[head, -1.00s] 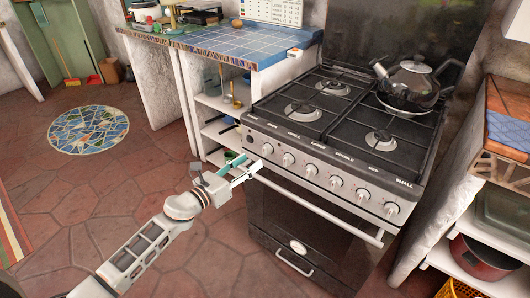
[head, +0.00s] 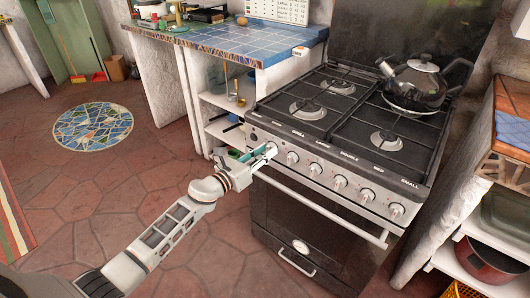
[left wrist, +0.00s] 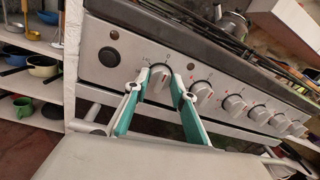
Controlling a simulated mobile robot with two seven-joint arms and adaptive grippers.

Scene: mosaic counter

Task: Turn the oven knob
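The oven (head: 300,210) has a row of several silver knobs along its front panel. The leftmost knob (left wrist: 158,82) sits between the two fingers of my left gripper (left wrist: 159,78) in the left wrist view. The fingers have green inner pads and stand apart, one on each side of this knob, with a slight gap showing. In the head view my left gripper (head: 266,152) is at the left end of the panel and partly covers this knob. The second knob (left wrist: 203,91) is just right of the right finger. My right gripper is not in view.
The oven handle bar (head: 320,208) runs below the knobs, under my left gripper. A kettle (head: 418,82) stands on the back right burner. Open shelves (left wrist: 35,70) with pans and cups are left of the oven. A wooden-topped counter (head: 513,110) stands to the right.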

